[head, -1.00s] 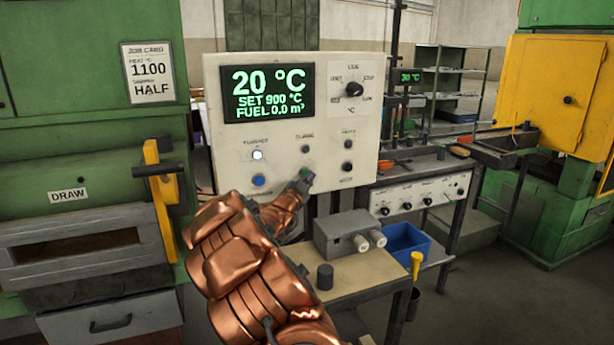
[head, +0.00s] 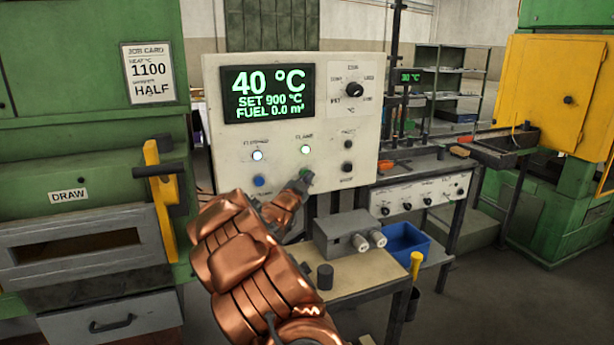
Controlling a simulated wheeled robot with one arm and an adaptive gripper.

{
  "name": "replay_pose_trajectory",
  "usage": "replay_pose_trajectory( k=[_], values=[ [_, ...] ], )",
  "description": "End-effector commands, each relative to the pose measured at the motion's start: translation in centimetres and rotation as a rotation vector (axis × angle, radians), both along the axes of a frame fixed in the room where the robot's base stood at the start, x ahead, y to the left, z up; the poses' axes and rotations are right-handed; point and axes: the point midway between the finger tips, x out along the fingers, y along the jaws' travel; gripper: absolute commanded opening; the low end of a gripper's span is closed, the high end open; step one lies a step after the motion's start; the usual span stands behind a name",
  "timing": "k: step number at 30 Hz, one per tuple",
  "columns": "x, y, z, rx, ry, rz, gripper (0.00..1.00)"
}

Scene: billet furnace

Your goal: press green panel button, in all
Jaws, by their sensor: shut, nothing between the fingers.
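The white control panel (head: 225,110) stands in the middle of the head view. Its screen (head: 268,94) reads 40 °C, SET 900 °C, FUEL 0.0 m³. The green button (head: 306,173) sits low on the panel, mostly hidden behind my fingertips. My gripper (head: 301,184) is shut and empty, its tip at the green button; I cannot tell whether it touches. The lamp marked FLAME (head: 305,149) above the button is lit, and so is the lamp at the left (head: 257,156). A blue button (head: 259,181) is left of my gripper.
A green furnace with a yellow handle (head: 160,195) stands at the left. A grey box with two knobs (head: 345,238) and a dark cylinder (head: 325,276) are on the bench below my arm. A blue bin (head: 405,243) is to the right.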

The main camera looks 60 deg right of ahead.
Motion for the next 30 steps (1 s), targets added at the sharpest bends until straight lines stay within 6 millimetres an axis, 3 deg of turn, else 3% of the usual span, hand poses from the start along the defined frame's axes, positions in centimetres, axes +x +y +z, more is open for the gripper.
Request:
replay_pose_trajectory(
  k=[30],
  values=[
    [-1.3,0.9,-0.1,0.002,0.000,0.000,0.00]
  ],
)
